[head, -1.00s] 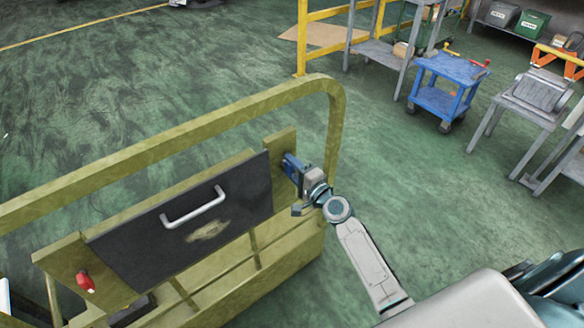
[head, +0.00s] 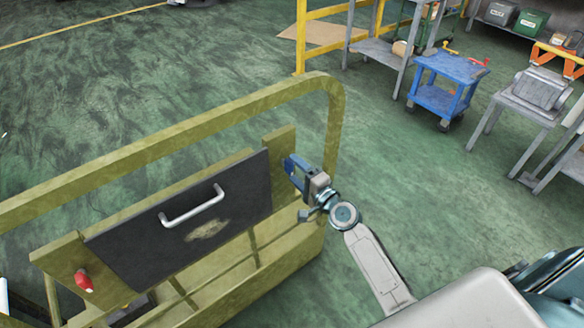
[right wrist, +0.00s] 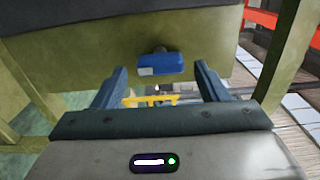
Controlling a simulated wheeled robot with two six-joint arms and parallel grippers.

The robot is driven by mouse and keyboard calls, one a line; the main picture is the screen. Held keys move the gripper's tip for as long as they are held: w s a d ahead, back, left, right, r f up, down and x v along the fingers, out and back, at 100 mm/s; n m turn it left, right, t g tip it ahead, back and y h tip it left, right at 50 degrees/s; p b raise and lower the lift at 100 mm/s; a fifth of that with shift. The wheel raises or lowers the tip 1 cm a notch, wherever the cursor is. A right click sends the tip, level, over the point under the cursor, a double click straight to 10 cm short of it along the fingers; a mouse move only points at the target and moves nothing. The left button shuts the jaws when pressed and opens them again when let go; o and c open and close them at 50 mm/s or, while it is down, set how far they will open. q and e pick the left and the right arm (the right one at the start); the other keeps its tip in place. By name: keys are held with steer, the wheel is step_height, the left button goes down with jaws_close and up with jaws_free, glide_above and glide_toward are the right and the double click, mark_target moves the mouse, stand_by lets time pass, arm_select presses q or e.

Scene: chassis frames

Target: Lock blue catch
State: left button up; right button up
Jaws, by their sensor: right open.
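The blue catch (right wrist: 160,64) shows in the right wrist view as a short block lying crosswise under a dark pivot on an olive plate. My right gripper (right wrist: 158,76) is open, with a finger to each side of the catch and no contact visible. In the head view my right gripper (head: 291,169) is at the right end of the dark panel (head: 175,225), beside the olive post. There its blue fingers and the catch are hard to tell apart. The panel has a pale handle (head: 193,207). My left gripper is not in view.
A red catch (head: 84,281) sits on the olive plate at the panel's left end. An olive rail frame (head: 200,132) arches around and above the panel. A blue cart (head: 446,85) and grey tables stand at the back right. Green floor between is clear.

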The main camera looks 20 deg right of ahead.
steer(key=b+v, duration=0.1)
steer(key=v, duration=0.7)
steer(key=shift+s, duration=0.1)
steer(key=s+d+f+n+g+h, duration=0.1)
steer(key=s+d+f+n+g, duration=0.15)
steer(key=f, duration=0.85)
steer(key=s+d+f+n+g+h, duration=0.15)
steer(key=s+f, duration=0.25)
steer(key=f, duration=0.8)
steer(key=s+d+f+n+g+h, duration=0.1)
steer(key=s+f+n+g, duration=0.2)
steer(key=f, duration=0.8)
steer(key=s+f+n+g, duration=0.3)
steer(key=s+f, duration=0.4)
steer(key=s, duration=0.5)
steer(key=s+a+f+n+g+h, duration=0.1)
steer(key=s+f+n+g, duration=0.1)
steer(key=s+f, duration=0.6)
steer(key=s+f+n+g+h, duration=0.1)
steer(key=s+f+n+g, duration=0.2)
steer(key=s+f, duration=0.4)
steer(key=s+g, duration=0.1)
steer(key=s, duration=0.8)
steer(key=shift+a+f+n, duration=0.2)
steer(key=shift+f+n, duration=0.1)
steer(key=shift+f, duration=0.05)
